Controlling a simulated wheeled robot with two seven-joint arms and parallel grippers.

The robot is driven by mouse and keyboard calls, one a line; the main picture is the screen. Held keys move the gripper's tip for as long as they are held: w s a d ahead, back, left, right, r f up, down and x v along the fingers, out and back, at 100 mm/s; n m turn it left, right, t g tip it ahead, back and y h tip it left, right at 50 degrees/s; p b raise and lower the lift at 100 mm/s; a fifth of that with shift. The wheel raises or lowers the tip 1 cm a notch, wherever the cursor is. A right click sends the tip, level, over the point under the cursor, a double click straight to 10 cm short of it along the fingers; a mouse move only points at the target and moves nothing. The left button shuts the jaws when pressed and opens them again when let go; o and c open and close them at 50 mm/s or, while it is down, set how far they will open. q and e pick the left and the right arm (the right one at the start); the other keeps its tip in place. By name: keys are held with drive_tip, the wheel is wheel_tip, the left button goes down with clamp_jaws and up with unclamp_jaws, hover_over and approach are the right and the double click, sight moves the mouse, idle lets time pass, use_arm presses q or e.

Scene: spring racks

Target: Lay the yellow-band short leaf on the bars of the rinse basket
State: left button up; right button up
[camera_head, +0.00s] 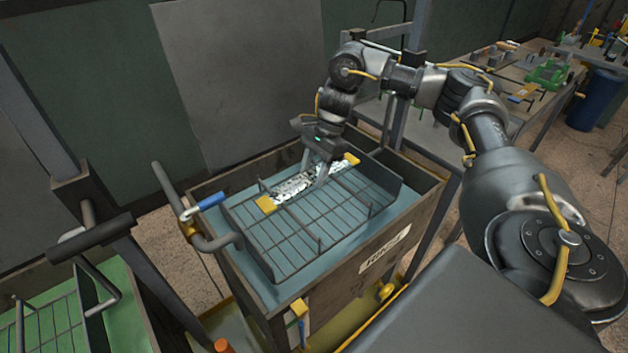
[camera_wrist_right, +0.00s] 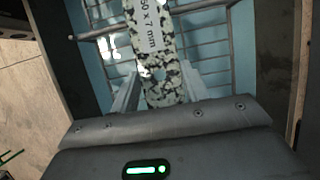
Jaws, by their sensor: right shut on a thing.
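The short leaf (camera_head: 294,187) is a flat speckled grey-white strip with yellow bands at both ends. It lies along the far side of the rinse basket, over its wire bars; I cannot tell if it touches them. The rinse basket (camera_head: 306,236) is a dark wire grid in a tank of blue-grey liquid. My right gripper (camera_head: 321,175) reaches down from behind and is shut on the leaf near its middle. In the right wrist view the leaf (camera_wrist_right: 156,60) runs between the fingers and carries a white label. My left gripper is not in view.
The wooden tank (camera_head: 350,285) has a label reading "RINSE". A bent handle with a blue grip (camera_head: 208,202) stands at its left edge. A second tank with green liquid (camera_head: 118,285) and a rack is at the lower left. A cluttered workbench (camera_head: 500,68) stands at the back right.

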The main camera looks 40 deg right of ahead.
sight(317, 173)
drive_tip(key=shift+d+f, duration=0.1)
drive_tip(key=shift+f, duration=0.05)
wheel_tip(317, 173, down, 2)
drive_tip(key=shift+d, duration=0.1)
drive_tip(key=shift+w+f+p, duration=0.15)
drive_tip(key=shift+f+p, duration=0.25)
drive_tip(key=shift+f, duration=0.2)
drive_tip(key=shift+f, duration=0.1)
drive_tip(key=shift+f+b, duration=0.4)
drive_tip(key=shift+b, duration=0.05)
drive_tip(key=o, duration=1.3)
